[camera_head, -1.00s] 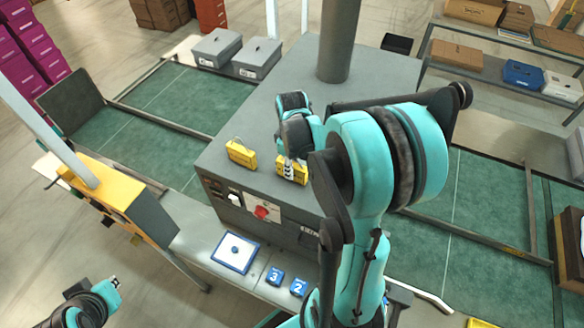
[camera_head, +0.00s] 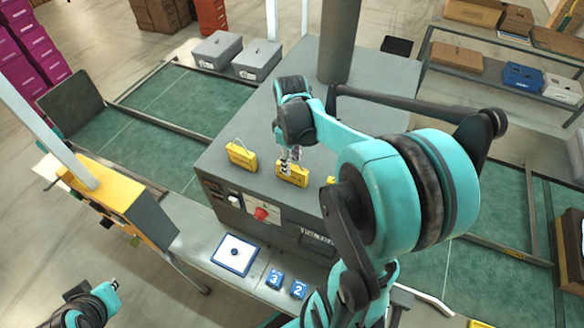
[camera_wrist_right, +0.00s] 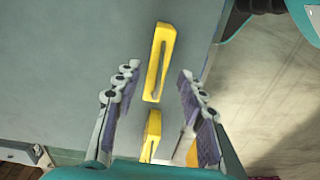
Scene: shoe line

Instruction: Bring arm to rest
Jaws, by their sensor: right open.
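My right gripper (camera_head: 290,165) is open above the grey machine top, close to a yellow block with a thin handle (camera_head: 297,175). In the right wrist view, the two fingers of this gripper (camera_wrist_right: 157,80) stand wide apart, with nothing gripped. One yellow piece (camera_wrist_right: 153,75) shows beyond and between the fingertips, and another yellow piece (camera_wrist_right: 152,125) shows lower between the fingers. The end of my left arm shows at the lower left of the head view; its fingers cannot be made out.
Another yellow block (camera_head: 241,155) stands left on the grey machine (camera_head: 265,115); a third is partly hidden by my right arm. A thick post (camera_head: 339,40) rises behind. In front are a blue-rimmed plate (camera_head: 234,254) and blue number blocks (camera_head: 274,280). Grey boxes (camera_head: 216,48) stand behind left.

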